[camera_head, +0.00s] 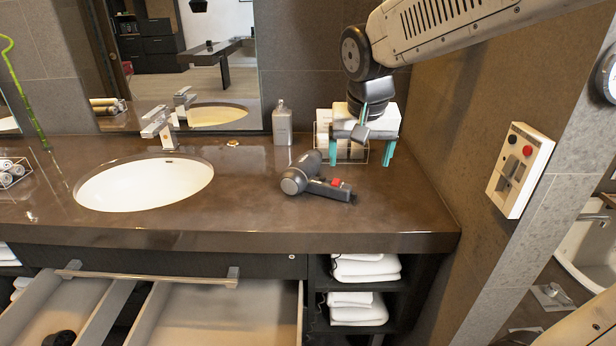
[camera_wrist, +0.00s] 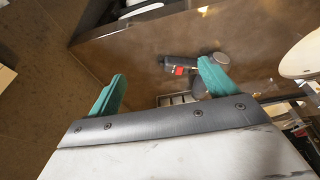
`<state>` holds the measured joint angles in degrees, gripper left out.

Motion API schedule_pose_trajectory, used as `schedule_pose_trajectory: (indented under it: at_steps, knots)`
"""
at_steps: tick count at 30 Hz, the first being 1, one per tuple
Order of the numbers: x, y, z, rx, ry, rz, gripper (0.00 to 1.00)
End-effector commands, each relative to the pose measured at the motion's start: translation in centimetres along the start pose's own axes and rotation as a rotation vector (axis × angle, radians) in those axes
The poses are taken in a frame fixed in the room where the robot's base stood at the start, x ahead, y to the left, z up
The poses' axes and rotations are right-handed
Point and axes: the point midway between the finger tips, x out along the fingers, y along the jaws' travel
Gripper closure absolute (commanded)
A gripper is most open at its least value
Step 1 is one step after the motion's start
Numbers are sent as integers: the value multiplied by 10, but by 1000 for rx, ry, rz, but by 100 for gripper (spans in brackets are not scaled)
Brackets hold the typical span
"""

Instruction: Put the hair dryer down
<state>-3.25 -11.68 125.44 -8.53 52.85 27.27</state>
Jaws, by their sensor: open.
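The hair dryer (camera_head: 314,178), dark grey with a red switch on its handle, lies on its side on the brown vanity counter (camera_head: 240,205), right of the sink. It also shows in the wrist view (camera_wrist: 190,66), lying beyond the fingertips. My gripper (camera_head: 362,152) has two teal fingers, spread apart with nothing between them. In the head view it is above the back right of the counter, behind the hair dryer and apart from it. In the wrist view the open fingers (camera_wrist: 160,88) stand at left and right.
A grey bottle (camera_head: 282,123) stands at the back, left of a rack with white towels (camera_head: 324,118) that my gripper partly covers. The oval sink (camera_head: 145,184) and faucet (camera_head: 158,128) are at left. Below, a drawer (camera_head: 200,310) is pulled out. The counter's front right is clear.

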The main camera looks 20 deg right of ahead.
Motion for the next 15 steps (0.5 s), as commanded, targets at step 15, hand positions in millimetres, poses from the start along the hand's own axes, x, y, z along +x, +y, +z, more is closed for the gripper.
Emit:
schedule_pose_trajectory:
  at_steps: [15]
  knots:
    - [152,-108,-165,285,132,-37,16]
